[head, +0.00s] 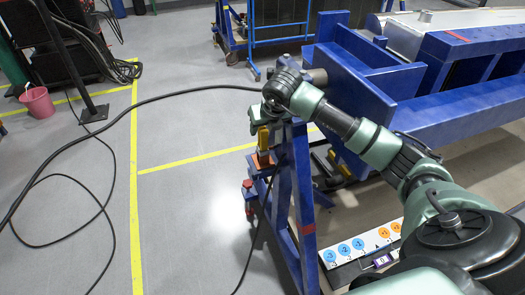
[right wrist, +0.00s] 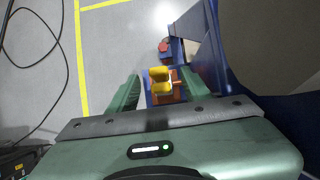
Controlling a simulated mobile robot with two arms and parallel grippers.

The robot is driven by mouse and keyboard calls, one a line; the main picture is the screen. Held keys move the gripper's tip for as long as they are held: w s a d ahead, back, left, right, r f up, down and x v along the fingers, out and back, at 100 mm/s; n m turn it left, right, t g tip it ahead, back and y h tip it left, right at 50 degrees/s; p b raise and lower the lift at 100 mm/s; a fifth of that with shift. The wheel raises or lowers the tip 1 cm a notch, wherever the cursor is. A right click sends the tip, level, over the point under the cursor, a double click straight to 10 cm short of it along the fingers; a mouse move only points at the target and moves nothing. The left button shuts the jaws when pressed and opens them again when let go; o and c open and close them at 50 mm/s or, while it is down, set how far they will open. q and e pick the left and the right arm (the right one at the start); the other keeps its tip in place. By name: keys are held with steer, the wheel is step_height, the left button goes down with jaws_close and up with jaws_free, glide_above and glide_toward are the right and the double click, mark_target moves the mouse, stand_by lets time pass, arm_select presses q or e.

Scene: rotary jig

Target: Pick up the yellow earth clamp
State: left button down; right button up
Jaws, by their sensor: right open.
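In the right wrist view the yellow clamp (right wrist: 160,79) shows between the open green fingers of my right gripper (right wrist: 158,92), apart from both as far as I can tell. My left gripper is in neither view.
The blue jig frame (head: 297,190) stands close beside the clamp, and a large blue beam (head: 450,80) lies to the right. A red-and-blue piece (head: 249,190) sits lower on the frame. Black cable (head: 150,101) runs across the left. The grey floor there is mostly free.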

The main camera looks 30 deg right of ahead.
steer(key=shift+b+x, duration=0.3)
steer(key=shift+x, duration=0.8)
jaws_close()
steer(key=shift+r, duration=0.15)
stand_by(0.4)
